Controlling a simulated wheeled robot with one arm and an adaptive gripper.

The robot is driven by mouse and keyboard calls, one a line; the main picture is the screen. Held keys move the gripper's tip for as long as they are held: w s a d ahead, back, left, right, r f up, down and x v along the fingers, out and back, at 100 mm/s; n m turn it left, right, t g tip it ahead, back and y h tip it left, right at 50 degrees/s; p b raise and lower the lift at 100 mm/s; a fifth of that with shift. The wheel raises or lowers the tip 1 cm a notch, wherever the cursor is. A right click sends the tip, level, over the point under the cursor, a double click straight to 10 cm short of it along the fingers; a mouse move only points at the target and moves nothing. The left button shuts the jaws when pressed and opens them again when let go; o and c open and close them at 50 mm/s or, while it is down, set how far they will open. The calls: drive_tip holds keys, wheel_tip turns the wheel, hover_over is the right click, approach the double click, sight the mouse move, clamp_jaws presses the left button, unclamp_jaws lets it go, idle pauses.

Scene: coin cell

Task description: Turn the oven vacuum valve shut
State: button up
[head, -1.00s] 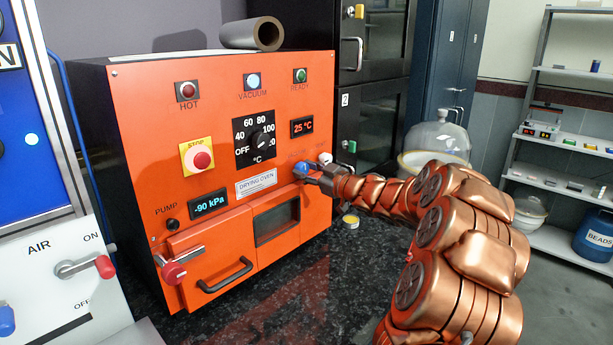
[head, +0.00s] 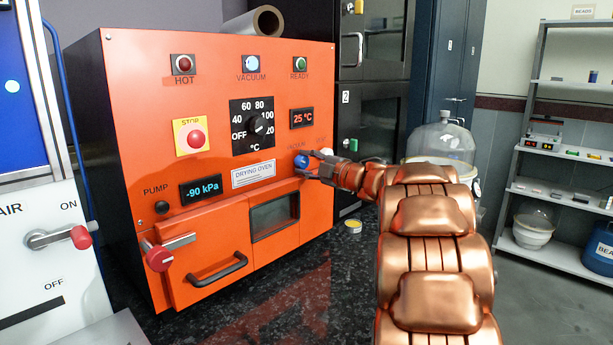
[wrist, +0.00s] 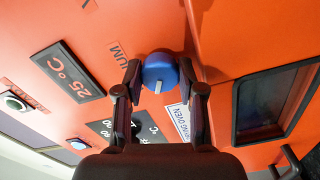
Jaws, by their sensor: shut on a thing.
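The orange drying oven (head: 215,120) stands on the dark counter. Its blue round valve knob (head: 301,161) is on the right of the front panel, below the 25 °C display. In the wrist view the blue knob (wrist: 160,72) has a pale pointer mark on its face. My gripper (head: 312,166) reaches in from the right and is shut on the knob. In the wrist view my gripper (wrist: 158,85) has one finger on each side of the knob. The pressure display (head: 200,187) reads -90 kPa. The lettering by the knob is partly hidden.
A white knob (head: 326,153) sits just right of the blue one. The red-ended door handle (head: 162,256) and black drawer-like handle (head: 218,271) stick out lower left. A small yellow-rimmed tin (head: 353,227) is on the counter. A glass bell jar (head: 441,140) stands behind my arm.

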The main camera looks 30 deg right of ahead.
drive_tip(key=n+b, duration=0.3)
drive_tip(key=shift+f, duration=0.35)
drive_tip(key=shift+r+n+b, duration=0.2)
drive_tip(key=shift+n+b, duration=0.85)
drive_tip(key=shift+n, duration=0.35)
drive_tip(key=shift+r, duration=0.1)
drive_tip(key=o, duration=1.1)
drive_tip(key=shift+o, duration=0.2)
drive_tip(key=v, duration=0.8)
